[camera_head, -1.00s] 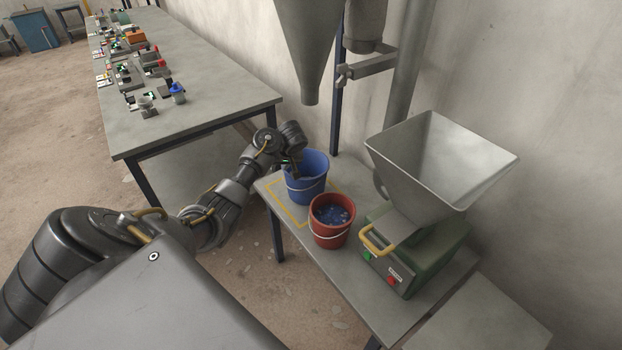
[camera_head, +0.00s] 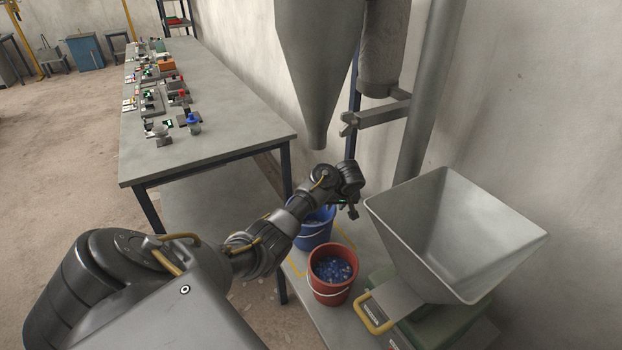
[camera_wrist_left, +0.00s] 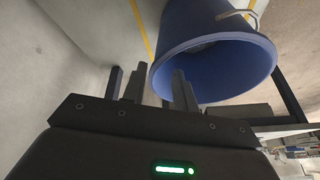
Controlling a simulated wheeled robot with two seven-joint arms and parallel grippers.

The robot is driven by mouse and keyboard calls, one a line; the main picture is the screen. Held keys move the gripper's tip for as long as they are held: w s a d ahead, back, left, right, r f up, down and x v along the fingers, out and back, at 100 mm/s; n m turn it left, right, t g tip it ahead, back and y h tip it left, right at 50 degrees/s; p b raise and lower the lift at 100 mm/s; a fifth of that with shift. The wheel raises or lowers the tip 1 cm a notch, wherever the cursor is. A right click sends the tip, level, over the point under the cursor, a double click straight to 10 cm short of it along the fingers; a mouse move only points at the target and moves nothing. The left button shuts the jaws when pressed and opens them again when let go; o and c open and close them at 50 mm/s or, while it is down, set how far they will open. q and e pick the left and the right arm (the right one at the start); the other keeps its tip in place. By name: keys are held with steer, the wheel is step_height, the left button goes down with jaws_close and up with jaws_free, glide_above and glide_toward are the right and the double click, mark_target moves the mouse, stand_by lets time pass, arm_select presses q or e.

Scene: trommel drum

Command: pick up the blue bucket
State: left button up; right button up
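The blue bucket (camera_head: 316,236) stands upright on the low grey table, partly hidden behind my left forearm and wrist. My left gripper (camera_head: 350,210) is above its right rim in the head view. In the left wrist view, the blue bucket (camera_wrist_left: 222,72) fills the upper right, with its rim and a pale handle showing. There my left gripper (camera_wrist_left: 152,88) has its fingers apart. One finger overlaps the bucket's rim and the other is left of it. I cannot tell whether they touch the wall. My right gripper is not in view.
A red bucket (camera_head: 332,290) with blue bits stands in front of the blue one. A machine with a metal hopper (camera_head: 450,240) is to the right. A grey cone (camera_head: 318,70) hangs above. A long workbench (camera_head: 215,110) with small parts is at the left.

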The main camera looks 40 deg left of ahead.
mark_target(331, 212)
arm_select(q)
steer(key=shift+x, duration=1.1)
steer(key=b+x, duration=0.1)
steer(key=x, duration=0.4)
steer(key=shift+w+a, duration=0.15)
steer(key=shift+a, duration=0.1)
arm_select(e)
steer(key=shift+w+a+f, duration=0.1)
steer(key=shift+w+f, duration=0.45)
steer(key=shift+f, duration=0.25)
arm_select(q)
jaws_close()
